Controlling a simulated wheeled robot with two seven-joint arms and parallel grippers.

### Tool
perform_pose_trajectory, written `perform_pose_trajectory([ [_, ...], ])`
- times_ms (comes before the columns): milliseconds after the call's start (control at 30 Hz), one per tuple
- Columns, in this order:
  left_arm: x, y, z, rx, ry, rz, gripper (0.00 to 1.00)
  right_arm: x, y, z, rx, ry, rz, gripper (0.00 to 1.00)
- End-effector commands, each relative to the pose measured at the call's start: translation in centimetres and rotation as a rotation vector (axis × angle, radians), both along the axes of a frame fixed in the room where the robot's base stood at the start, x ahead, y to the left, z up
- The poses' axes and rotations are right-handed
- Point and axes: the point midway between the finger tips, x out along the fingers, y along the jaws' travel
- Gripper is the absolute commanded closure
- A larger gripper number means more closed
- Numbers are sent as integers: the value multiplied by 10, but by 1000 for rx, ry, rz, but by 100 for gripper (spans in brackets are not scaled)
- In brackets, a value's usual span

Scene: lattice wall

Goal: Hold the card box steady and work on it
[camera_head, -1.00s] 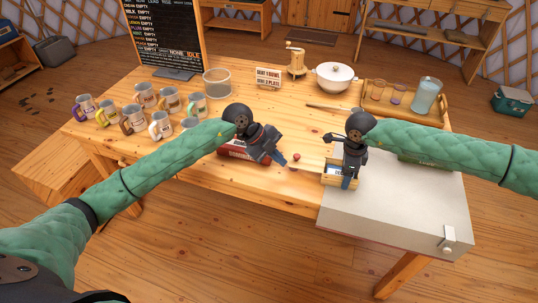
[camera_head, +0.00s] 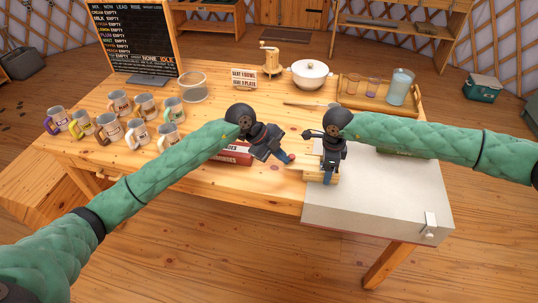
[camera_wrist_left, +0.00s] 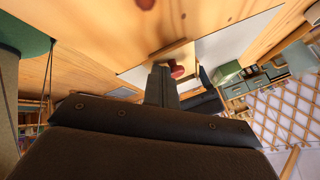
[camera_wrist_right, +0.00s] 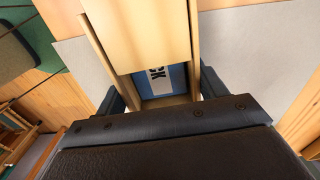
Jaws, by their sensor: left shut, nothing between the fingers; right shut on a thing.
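The card box (camera_head: 331,181) is a small pale wooden box at the left edge of the grey board. My right gripper (camera_wrist_right: 162,90) is shut on it, a finger on each side. In the right wrist view a plain wooden panel (camera_wrist_right: 140,35) covers part of the box, and a blue and white card (camera_wrist_right: 162,80) lettered "CK" shows in the opening. My left gripper (camera_head: 284,157) is shut and empty just left of the box. A red piece (camera_wrist_left: 178,72) shows by its fingertips; I cannot tell if they touch.
A red round piece (camera_head: 274,167) lies on the table. A red box (camera_head: 232,154) is behind my left wrist. Several mugs (camera_head: 108,129) stand at the left. A white pot (camera_head: 309,74) and a tray (camera_head: 350,98) are at the back. The grey board (camera_head: 385,205) has bare room.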

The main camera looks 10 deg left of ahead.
Motion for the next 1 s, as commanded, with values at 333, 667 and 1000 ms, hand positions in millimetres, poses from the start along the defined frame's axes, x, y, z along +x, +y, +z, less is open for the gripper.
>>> perform_pose_trajectory([
  [333,0,-28,0,0,-1,1,100,0,1,0,1,0,1,51],
  [667,-1,-26,0,1,-1,2,100,0,1,0,1,0,1,51],
  [1000,-28,7,1,2,-3,3,100,0,0,1,0,0,1,51],
])
